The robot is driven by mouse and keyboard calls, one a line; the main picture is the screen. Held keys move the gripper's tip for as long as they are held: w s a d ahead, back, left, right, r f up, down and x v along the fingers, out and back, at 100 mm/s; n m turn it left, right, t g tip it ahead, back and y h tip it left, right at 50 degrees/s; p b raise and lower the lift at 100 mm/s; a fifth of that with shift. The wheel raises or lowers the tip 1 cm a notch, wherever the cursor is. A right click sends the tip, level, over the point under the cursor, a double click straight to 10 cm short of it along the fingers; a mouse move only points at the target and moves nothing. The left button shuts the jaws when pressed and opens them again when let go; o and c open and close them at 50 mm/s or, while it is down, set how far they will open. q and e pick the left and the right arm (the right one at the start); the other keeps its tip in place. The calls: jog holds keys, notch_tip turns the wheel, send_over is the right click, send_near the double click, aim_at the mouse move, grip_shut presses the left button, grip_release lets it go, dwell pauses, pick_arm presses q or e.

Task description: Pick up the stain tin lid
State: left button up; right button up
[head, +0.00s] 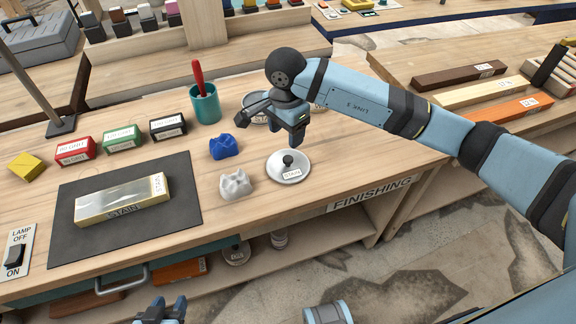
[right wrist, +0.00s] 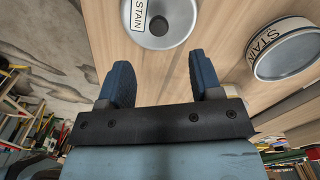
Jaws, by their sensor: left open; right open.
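The stain tin lid (head: 300,175) is a round pale metal disc with a black knob and a STAIN label. It lies on the bench near its front edge and also shows at the top of the right wrist view (right wrist: 182,28). My right gripper (head: 277,121) is open and empty, behind and above the lid in the head view; it also shows in the right wrist view (right wrist: 160,72), its fingers apart from the lid. A round STAIN tin (right wrist: 288,52) stands nearby, largely hidden behind my right gripper in the head view. My left gripper (head: 162,309) is open and empty at the bottom edge.
A white crumpled cloth (head: 236,183) and a blue one (head: 223,147) lie left of the lid. A teal cup (head: 206,106) with a red-handled tool stands behind them. A dark mat (head: 75,240) holds a STAIN-labelled block (head: 120,198). The bench right of the lid is clear.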

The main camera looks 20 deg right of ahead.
aim_at(288, 158)
jog(key=f, duration=1)
jog(key=shift+d, duration=0.2)
jog(key=shift+r, duration=0.1)
jog(key=c, duration=1)
